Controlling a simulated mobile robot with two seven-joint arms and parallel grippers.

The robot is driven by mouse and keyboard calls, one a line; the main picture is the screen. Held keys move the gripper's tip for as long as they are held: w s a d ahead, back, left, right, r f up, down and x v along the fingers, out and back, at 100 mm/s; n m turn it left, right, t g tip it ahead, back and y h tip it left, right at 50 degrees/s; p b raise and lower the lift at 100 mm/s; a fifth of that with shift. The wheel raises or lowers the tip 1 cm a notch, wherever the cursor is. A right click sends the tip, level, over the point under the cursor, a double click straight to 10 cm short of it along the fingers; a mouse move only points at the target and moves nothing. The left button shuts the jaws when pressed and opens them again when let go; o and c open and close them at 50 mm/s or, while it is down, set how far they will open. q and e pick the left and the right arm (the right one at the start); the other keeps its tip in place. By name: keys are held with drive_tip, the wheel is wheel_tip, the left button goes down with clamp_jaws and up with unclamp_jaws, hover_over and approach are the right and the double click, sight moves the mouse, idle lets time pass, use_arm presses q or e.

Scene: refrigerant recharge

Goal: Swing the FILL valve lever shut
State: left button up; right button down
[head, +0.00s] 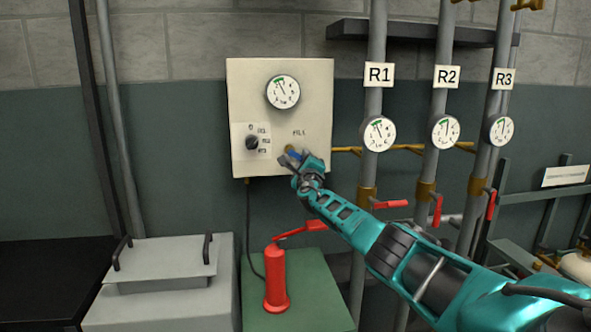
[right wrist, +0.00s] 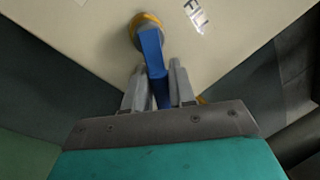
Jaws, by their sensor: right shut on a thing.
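The FILL valve has a blue lever (right wrist: 151,46) on a brass fitting (right wrist: 146,22), next to the FILL label (right wrist: 196,16) on the cream panel (head: 312,98). My right gripper (right wrist: 157,82) is shut on the blue lever, with one finger on each side of it. In the head view my right gripper (head: 291,158) reaches the lower right part of the panel and hides most of the lever. In the right wrist view the lever runs from the fitting down between the fingers. My left gripper is not in view.
The panel also has a gauge (head: 283,92) and a selector knob (head: 252,142). Pipes with R1, R2 and R3 gauges and red levers stand at right. A red hand pump (head: 277,278) stands on a green box (head: 313,300) below. A grey lidded box (head: 160,290) is at left.

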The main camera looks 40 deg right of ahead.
drive_tip(key=shift+s+d+r+n, duration=0.1)
drive_tip(key=shift+r+n, duration=0.1)
drive_tip(key=shift+n, duration=0.4)
drive_tip(key=shift+d+r+n, duration=0.1)
drive_tip(key=shift+r+n, duration=0.05)
drive_tip(key=shift+n, duration=0.45)
use_arm(q)
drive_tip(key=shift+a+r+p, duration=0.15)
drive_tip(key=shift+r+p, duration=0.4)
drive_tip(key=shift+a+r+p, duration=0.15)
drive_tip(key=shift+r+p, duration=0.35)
drive_tip(key=shift+p, duration=0.05)
use_arm(e)
drive_tip(key=shift+r+n+t+y, duration=0.25)
drive_tip(key=shift+n, duration=0.6)
drive_tip(key=shift+r+n+t+y, duration=0.2)
drive_tip(key=shift+r+n+y, duration=0.1)
drive_tip(key=shift+n, duration=0.5)
drive_tip(key=shift+r+n+t+y, duration=0.2)
drive_tip(key=shift+n+t+y, duration=0.05)
drive_tip(key=shift+n, duration=0.6)
drive_tip(key=c, duration=1.1)
unclamp_jaws()
